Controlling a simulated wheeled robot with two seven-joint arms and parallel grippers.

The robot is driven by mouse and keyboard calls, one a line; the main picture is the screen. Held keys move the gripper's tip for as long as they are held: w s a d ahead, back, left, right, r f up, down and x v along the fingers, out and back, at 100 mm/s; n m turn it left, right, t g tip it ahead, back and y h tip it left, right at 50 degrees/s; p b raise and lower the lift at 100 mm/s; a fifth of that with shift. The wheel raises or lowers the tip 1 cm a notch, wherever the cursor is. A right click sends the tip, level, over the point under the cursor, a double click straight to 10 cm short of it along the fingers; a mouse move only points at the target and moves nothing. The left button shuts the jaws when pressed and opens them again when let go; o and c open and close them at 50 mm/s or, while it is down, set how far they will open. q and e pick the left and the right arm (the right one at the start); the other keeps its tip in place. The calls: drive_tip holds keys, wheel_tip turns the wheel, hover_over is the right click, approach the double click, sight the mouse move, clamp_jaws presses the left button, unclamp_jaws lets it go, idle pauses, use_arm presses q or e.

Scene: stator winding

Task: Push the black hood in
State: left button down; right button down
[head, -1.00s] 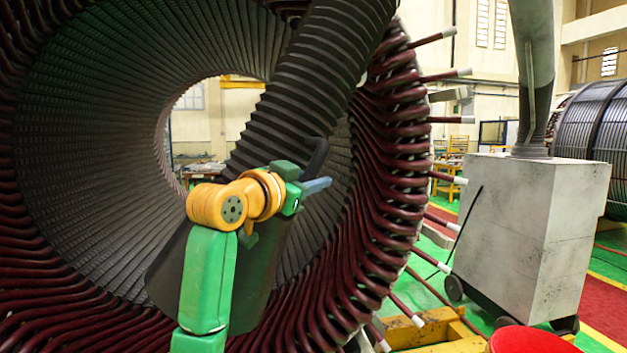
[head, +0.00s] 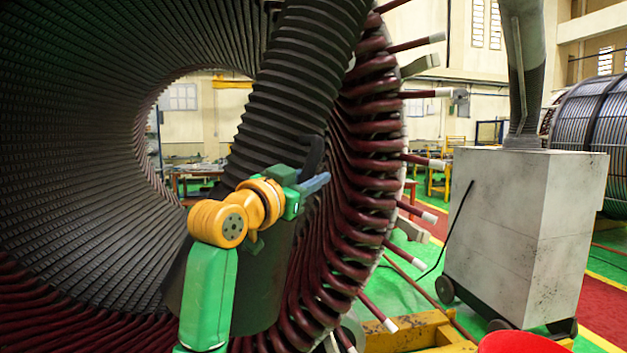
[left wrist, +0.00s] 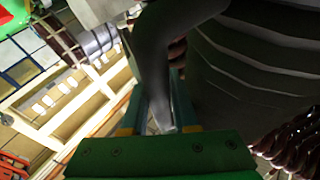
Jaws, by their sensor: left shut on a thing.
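The black hood (head: 262,285) is a dark, wide piece at the lower end of a ribbed black hose (head: 300,80), in front of the stator's bore. My left arm covers part of it. My left gripper (head: 312,184) is shut on the hood's dark handle (head: 314,152). In the left wrist view the handle (left wrist: 155,60) runs between the two fingers (left wrist: 155,112), and the hood's dark body (left wrist: 250,65) fills the right side. My right gripper is not in view.
The large stator (head: 90,130) with dark red coil ends (head: 360,190) fills the left. Coil leads with white tips stick out to the right. A grey wheeled box (head: 530,230) with a pipe stands at the right. A red round thing (head: 525,342) is at the bottom edge. Green floor shows between.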

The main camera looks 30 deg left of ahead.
use_arm(q)
drive_tip(key=shift+s+a+r, duration=0.1)
drive_tip(key=shift+s, duration=0.05)
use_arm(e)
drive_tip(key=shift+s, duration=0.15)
use_arm(q)
drive_tip(key=c, duration=0.9)
unclamp_jaws()
drive_tip(key=shift+s, duration=0.1)
drive_tip(key=shift+o, duration=1.1)
drive_tip(key=shift+s+a+r, duration=0.1)
drive_tip(key=shift+s, duration=0.1)
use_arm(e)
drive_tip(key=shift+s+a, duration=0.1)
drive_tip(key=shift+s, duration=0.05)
use_arm(q)
drive_tip(key=s+b, duration=0.1)
drive_tip(key=s+f+b, duration=0.1)
drive_tip(key=b, duration=0.1)
drive_tip(key=shift+s+a+f, duration=0.1)
drive_tip(key=shift+s, duration=0.25)
drive_tip(key=s+b, duration=0.1)
drive_tip(key=s, duration=0.3)
drive_tip(key=shift+s+a+b, duration=0.15)
drive_tip(key=shift+a+b, duration=0.05)
drive_tip(key=shift+b, duration=0.15)
drive_tip(key=shift+s, duration=0.15)
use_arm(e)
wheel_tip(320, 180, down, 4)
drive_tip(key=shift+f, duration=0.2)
